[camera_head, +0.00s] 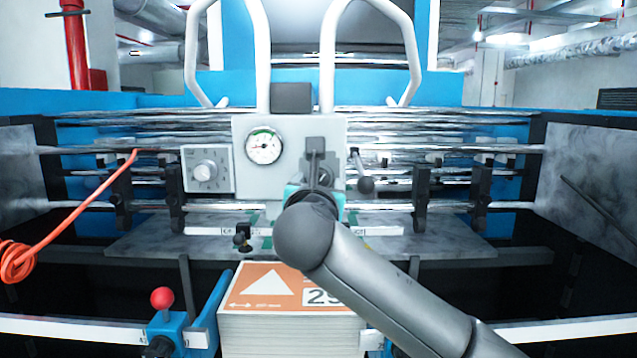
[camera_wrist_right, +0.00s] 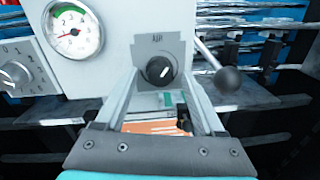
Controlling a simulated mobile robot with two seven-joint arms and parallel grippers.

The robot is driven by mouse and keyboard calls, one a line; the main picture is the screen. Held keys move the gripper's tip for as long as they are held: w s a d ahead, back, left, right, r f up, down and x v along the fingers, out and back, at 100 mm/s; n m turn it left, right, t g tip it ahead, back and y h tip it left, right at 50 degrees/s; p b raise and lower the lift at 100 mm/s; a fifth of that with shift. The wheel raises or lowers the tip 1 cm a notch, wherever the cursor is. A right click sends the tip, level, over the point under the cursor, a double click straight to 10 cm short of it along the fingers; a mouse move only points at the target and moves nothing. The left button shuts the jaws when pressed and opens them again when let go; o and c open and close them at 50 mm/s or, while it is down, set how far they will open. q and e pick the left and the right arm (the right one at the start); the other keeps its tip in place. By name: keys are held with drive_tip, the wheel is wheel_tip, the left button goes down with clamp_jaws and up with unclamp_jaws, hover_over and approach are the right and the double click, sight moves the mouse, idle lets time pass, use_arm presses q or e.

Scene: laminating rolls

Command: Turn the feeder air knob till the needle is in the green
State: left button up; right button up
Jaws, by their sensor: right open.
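The round pressure gauge (camera_head: 264,145) sits on the grey panel, left of my right gripper; it also shows in the right wrist view (camera_wrist_right: 74,30). A green arc runs along its upper edge. Its red needle appears to point to the lower left, away from the green. The black air knob (camera_wrist_right: 159,70) with a white mark sits on a grey plate; the mark tilts to the upper right. My right gripper (camera_wrist_right: 162,82) is open in front of the knob, one finger to each side. Contact cannot be told. My left gripper is out of view.
A white dial box (camera_head: 207,169) sits left of the gauge. A black ball lever (camera_head: 366,185) stands close right of my right gripper. A stack of orange-topped sheets (camera_head: 268,288) lies below. A red-knobbed blue clamp (camera_head: 163,310) and an orange hose (camera_head: 85,205) are at left.

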drive_tip(key=shift+w, duration=0.3)
clamp_jaws()
idle(0.5)
